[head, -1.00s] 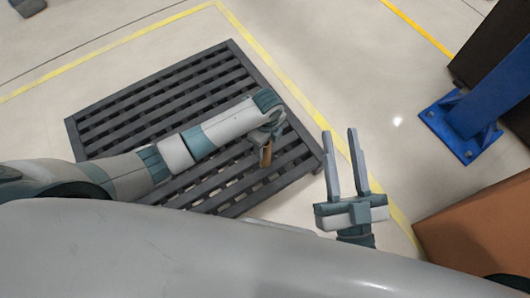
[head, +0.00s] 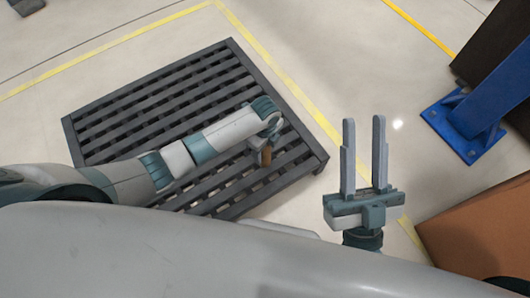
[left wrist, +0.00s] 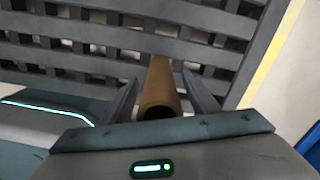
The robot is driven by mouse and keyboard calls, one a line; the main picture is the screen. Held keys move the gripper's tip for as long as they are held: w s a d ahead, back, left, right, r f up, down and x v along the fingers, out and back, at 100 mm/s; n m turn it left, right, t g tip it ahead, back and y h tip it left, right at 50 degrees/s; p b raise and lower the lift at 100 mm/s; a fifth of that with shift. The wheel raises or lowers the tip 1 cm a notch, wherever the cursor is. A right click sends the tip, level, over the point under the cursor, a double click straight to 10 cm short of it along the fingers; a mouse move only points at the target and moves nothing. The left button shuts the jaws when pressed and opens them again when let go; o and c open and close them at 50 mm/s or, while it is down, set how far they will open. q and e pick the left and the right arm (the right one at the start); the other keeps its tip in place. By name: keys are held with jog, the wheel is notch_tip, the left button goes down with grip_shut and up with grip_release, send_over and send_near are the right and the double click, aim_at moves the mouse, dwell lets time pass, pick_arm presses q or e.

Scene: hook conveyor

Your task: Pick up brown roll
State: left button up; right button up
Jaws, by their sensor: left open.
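The brown roll (head: 266,157) is a small cylinder, partly hidden beneath the end of my left arm in the head view. In the left wrist view the brown roll (left wrist: 159,88) lies between the two fingers of my left gripper (left wrist: 160,80), its near end facing the camera. The left gripper is open, with a finger on each side of the roll; a gap shows beside it. In the head view the left gripper (head: 262,154) is mostly hidden by its own wrist. My right gripper (head: 364,120) is open and empty, right of the pallet.
A dark grey slatted pallet (head: 238,52) lies under the roll and left arm. Yellow floor tape (head: 262,57) runs past it. A blue post with a bolted base (head: 460,130) and a brown box (head: 480,225) stand at the right. Floor between the pallet and post is open.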

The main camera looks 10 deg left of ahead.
jog(key=shift+r, duration=0.1)
dwell(0.3)
pick_arm(q)
jog(key=c, duration=1.1)
jog(key=shift+c, duration=0.2)
jog(key=shift+r, duration=0.15)
